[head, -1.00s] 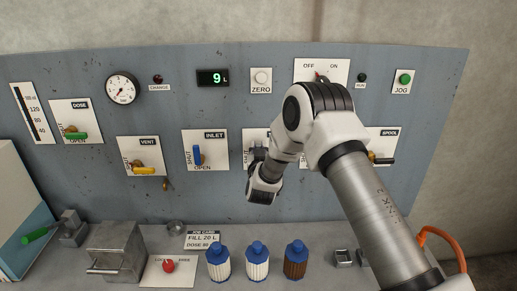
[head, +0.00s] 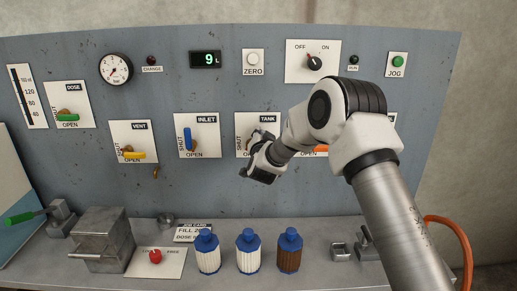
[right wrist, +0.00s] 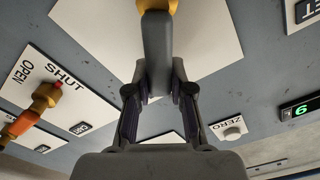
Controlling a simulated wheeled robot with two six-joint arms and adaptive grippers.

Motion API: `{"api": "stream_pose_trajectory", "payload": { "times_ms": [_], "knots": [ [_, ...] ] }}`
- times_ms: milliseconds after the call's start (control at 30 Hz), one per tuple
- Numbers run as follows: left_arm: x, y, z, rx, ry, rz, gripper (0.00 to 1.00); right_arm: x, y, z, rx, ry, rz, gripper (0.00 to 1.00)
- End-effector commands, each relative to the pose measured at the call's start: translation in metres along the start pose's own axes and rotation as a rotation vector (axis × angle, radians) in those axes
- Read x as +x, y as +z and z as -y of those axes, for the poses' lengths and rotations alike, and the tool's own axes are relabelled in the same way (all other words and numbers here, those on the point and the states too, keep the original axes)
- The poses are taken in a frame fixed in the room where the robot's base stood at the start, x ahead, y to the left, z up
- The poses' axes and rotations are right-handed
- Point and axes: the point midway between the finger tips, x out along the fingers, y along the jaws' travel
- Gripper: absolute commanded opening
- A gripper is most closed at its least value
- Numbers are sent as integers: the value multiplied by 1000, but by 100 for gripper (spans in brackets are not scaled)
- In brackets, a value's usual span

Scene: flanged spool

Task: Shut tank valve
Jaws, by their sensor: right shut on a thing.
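The tank valve's white plate (head: 242,147), marked TANK, is on the panel right of the inlet valve. My right gripper (head: 258,145) is at this plate and hides most of the valve in the head view. In the right wrist view, my right gripper (right wrist: 158,88) is shut on a grey handle (right wrist: 157,45), with a yellow hub (right wrist: 158,5) at the handle's top end. The SHUT and OPEN marks of the tank plate cannot be read. My left gripper is not in view.
The inlet valve (head: 188,140) with a blue handle is just left. An orange-handled valve (head: 320,149) is close on the right, partly behind my arm; it also shows in the right wrist view (right wrist: 25,122). Bottles (head: 248,252) and a metal box (head: 103,240) stand on the bench below.

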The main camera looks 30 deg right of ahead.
Motion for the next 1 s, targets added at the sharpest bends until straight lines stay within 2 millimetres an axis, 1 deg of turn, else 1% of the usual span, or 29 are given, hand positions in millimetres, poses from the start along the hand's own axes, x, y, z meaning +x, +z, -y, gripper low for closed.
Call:
{"api": "stream_pose_trajectory", "payload": {
  "times_ms": [33, 300, 600, 800, 1000],
  "knots": [
    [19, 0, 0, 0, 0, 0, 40, 0, 8, -8, 43, 0, -2, 0],
    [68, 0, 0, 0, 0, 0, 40, 0, 10, -24, 300, -1, -2, 0],
    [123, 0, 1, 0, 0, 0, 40, 0, 18, -40, 584, -1, -1, 0],
    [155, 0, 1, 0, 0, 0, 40, 0, 24, -48, 759, -1, -1, 0],
    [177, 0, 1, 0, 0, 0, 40, 0, 28, -52, 893, 0, 1, 0]
  ]
}}
